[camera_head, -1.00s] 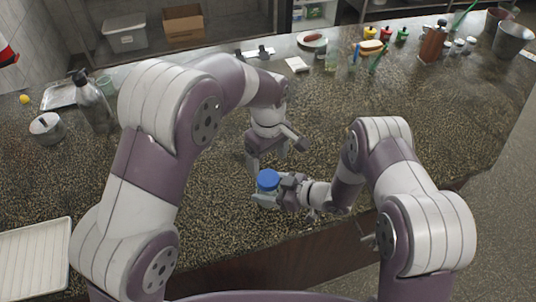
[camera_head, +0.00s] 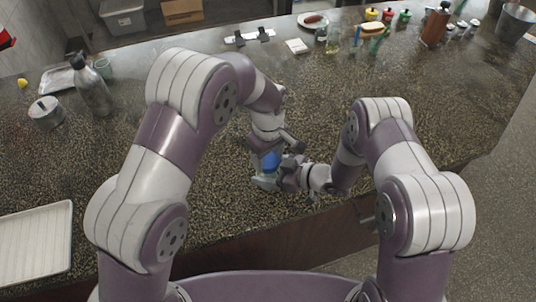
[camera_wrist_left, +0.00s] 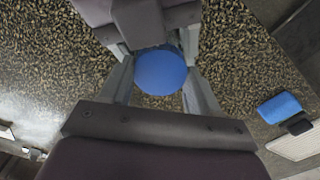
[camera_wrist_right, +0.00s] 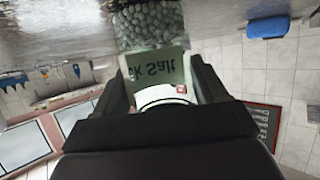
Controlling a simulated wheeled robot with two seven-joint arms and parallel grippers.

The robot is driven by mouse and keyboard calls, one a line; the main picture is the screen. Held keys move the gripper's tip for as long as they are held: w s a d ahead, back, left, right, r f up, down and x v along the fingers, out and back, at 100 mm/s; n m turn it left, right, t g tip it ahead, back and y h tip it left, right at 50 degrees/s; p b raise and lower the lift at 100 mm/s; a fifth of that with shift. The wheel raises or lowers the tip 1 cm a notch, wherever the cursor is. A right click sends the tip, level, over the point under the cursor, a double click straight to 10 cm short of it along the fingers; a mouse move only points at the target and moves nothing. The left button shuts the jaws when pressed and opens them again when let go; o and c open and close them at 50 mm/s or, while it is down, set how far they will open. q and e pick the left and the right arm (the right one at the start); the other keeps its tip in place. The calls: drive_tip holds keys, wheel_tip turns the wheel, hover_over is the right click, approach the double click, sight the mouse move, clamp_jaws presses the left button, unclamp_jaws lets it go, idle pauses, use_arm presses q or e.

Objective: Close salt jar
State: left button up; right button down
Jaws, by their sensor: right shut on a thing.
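The salt jar (camera_wrist_right: 158,70) is a clear jar with a label reading "Salt", upside down in the right wrist view. My right gripper (camera_head: 268,182) is shut on it and holds it above the counter's front part. Its round blue lid (camera_head: 271,161) is on top and shows between the left fingers in the left wrist view (camera_wrist_left: 160,72). I cannot tell how tightly the lid sits. My left gripper (camera_head: 266,152) is pointed down over the jar, open, with one finger on each side of the lid. Whether the fingers touch the lid is unclear.
The speckled counter (camera_head: 200,190) is clear around the jar. Small bottles and a plate (camera_head: 313,20) stand at the back.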

use_arm(q)
drive_tip(key=m, duration=0.3)
drive_tip(key=shift+m, duration=0.3)
drive_tip(key=o, duration=1.2)
drive_tip(key=shift+c, duration=0.2)
drive_tip(key=shift+r, duration=2.3)
drive_tip(key=shift+o, duration=1.3)
use_arm(e)
unclamp_jaws()
use_arm(q)
drive_tip(key=shift+f, duration=0.1)
use_arm(e)
drive_tip(key=shift+d, duration=0.1)
use_arm(q)
drive_tip(key=shift+f, duration=0.1)
use_arm(e)
drive_tip(key=shift+s+d+r, duration=0.1)
drive_tip(key=shift+s+d, duration=0.05)
drive_tip(key=shift+d, duration=0.15)
use_arm(q)
drive_tip(key=shift+f+b, duration=0.95)
drive_tip(key=shift+b, duration=0.2)
use_arm(e)
drive_tip(key=v, duration=1.1)
drive_tip(key=shift+d+r, duration=0.25)
drive_tip(key=shift+d, duration=0.05)
